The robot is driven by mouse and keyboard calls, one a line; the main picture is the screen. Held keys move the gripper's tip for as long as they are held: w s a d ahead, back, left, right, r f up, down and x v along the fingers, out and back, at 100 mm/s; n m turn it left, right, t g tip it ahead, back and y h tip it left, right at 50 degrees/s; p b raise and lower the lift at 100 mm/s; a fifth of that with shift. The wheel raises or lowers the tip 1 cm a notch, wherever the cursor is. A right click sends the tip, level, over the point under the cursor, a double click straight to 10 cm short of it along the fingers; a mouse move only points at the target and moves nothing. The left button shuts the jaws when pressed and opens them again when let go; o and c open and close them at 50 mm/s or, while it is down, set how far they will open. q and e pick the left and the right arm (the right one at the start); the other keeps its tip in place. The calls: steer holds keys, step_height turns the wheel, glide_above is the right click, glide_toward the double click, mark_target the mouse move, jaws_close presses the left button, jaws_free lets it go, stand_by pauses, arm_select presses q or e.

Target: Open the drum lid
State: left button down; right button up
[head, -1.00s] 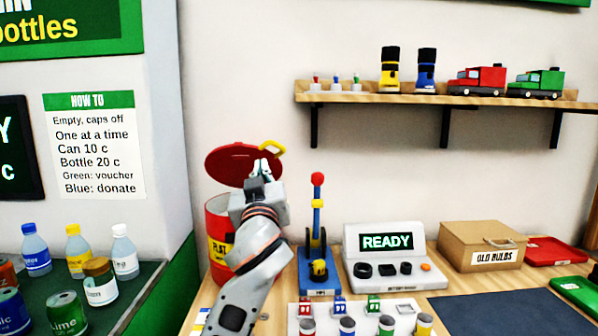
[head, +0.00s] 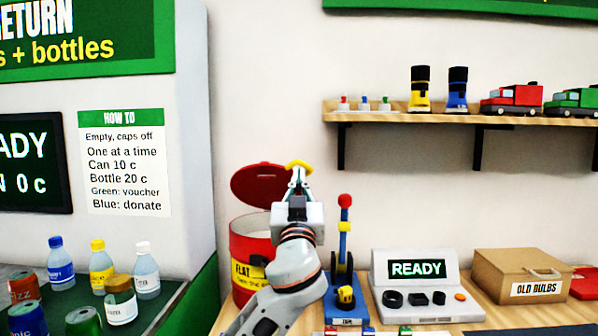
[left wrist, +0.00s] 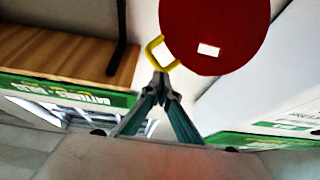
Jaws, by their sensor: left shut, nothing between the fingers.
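The red drum (head: 240,250) with a yellow label stands at the left end of the wooden bench, its mouth partly uncovered. Its red lid (head: 258,184) is raised and tilted up at the back of the drum, with a yellow handle (head: 298,164) on its edge. In the left wrist view the lid (left wrist: 215,25) shows as a red disc with a small pale patch, and the yellow handle (left wrist: 153,50) sticks out from it. My left gripper (head: 298,173) is shut and empty, with its fingertips (left wrist: 161,72) right at the handle; I cannot tell whether they touch. My right gripper is out of view.
A blue stand with a red knob (head: 345,200) is close right of the drum. Further right are a READY console (head: 415,272) and an OLD BULBS box (head: 520,275). Bottles and cans stand on the left counter. A shelf (head: 400,118) hangs above.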

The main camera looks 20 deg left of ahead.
arm_select(q)
steer(key=shift+x, duration=1.1)
steer(key=shift+w+a+r, duration=0.1)
steer(key=shift+w, duration=0.2)
